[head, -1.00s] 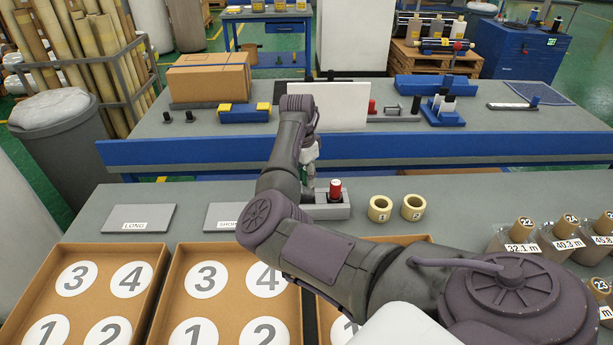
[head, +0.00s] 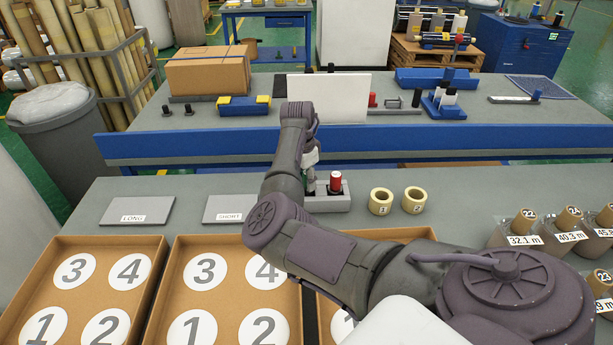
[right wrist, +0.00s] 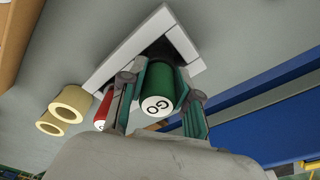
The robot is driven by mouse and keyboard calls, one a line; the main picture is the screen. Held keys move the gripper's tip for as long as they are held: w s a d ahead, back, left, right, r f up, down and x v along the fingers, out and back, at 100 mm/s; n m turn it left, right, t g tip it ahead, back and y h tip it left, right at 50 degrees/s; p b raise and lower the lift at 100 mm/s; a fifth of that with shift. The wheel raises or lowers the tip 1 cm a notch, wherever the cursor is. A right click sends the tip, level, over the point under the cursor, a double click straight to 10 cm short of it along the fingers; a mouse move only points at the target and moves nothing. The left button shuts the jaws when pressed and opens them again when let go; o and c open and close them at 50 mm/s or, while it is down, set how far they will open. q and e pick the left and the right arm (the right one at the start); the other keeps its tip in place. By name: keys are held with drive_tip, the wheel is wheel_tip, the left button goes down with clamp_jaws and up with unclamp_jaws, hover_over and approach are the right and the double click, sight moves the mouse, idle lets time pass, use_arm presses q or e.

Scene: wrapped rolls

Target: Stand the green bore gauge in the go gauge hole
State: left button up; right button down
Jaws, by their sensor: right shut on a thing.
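The green bore gauge (right wrist: 158,88), a cylinder with a white end marked GO, is between the fingers of my right gripper (right wrist: 160,108) in the right wrist view. The gripper is shut on it. Its far end is at the dark opening of the light grey gauge block (right wrist: 108,58); I cannot tell how deep it sits. In the head view my right gripper (head: 311,182) is at the left part of the block (head: 330,203), and my arm hides most of the green gauge. A red gauge (head: 335,181) stands in the block's right part. My left gripper is not in view.
Two yellow tape rolls (head: 380,201) stand right of the block. Grey plates marked LONG (head: 138,210) and SHORT (head: 229,208) lie to the left. Cardboard trays (head: 160,285) with numbered circles fill the front. Labelled rolls (head: 523,240) stand at the right.

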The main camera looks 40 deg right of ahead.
drive_tip(key=shift+f, duration=0.35)
idle(0.3)
drive_tip(key=c, duration=0.7)
unclamp_jaws()
drive_tip(key=shift+c, duration=0.2)
wheel_tip(320, 180, up, 12)
drive_tip(key=a, duration=0.1)
drive_tip(key=shift+a, duration=0.25)
drive_tip(key=shift+w, duration=0.1)
